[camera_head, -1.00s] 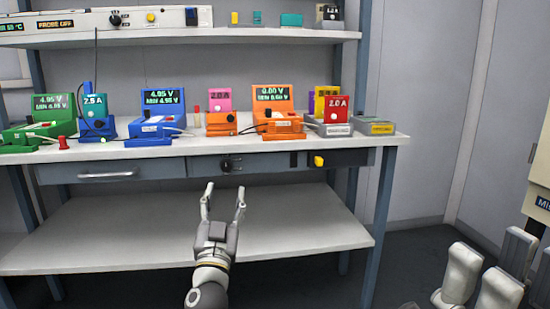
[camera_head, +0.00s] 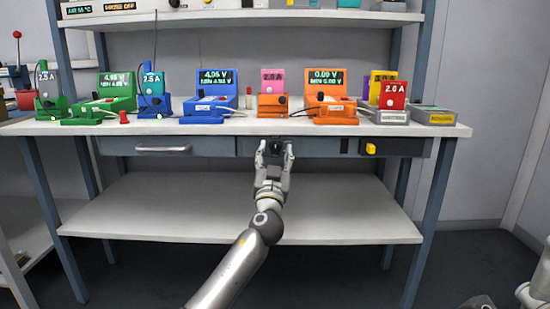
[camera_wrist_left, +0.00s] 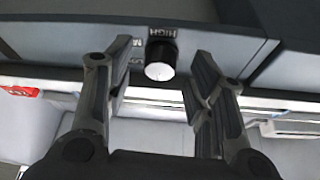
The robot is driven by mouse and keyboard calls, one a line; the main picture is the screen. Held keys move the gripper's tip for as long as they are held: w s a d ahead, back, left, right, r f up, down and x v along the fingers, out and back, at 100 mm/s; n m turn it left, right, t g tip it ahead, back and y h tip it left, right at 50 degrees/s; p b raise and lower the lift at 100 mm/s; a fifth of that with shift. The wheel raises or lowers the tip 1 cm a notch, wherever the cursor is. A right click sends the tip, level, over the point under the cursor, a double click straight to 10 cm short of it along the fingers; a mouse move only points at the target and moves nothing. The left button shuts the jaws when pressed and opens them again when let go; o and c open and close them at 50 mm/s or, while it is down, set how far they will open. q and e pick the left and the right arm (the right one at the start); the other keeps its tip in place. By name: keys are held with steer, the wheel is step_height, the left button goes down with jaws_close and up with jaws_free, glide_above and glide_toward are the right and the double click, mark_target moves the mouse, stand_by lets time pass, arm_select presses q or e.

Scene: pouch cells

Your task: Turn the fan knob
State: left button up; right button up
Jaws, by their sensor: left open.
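A black knob (camera_head: 277,146) sits on the grey front panel under the bench top in the head view. In the left wrist view the knob (camera_wrist_left: 160,62) has a pale round face and a label reading HIGH beside it. My left gripper (camera_head: 274,147) is open, its two fingers on either side of the knob as seen from the head. In the left wrist view the left gripper (camera_wrist_left: 160,88) also shows open, with the knob between the fingers in the picture. I cannot tell whether the fingers touch it. Nothing is held.
The bench top (camera_head: 225,127) holds several coloured testers, including a blue one (camera_head: 210,97) and an orange one (camera_head: 325,97). A yellow knob (camera_head: 370,149) is on the panel to the right, and a drawer handle (camera_head: 162,149) to the left. A lower shelf (camera_head: 170,215) is bare.

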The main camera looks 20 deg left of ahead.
arm_select(q)
steer(key=shift+w+r, duration=0.1)
steer(key=shift+w, duration=0.1)
steer(key=c, duration=1)
steer(key=shift+c, duration=0.2)
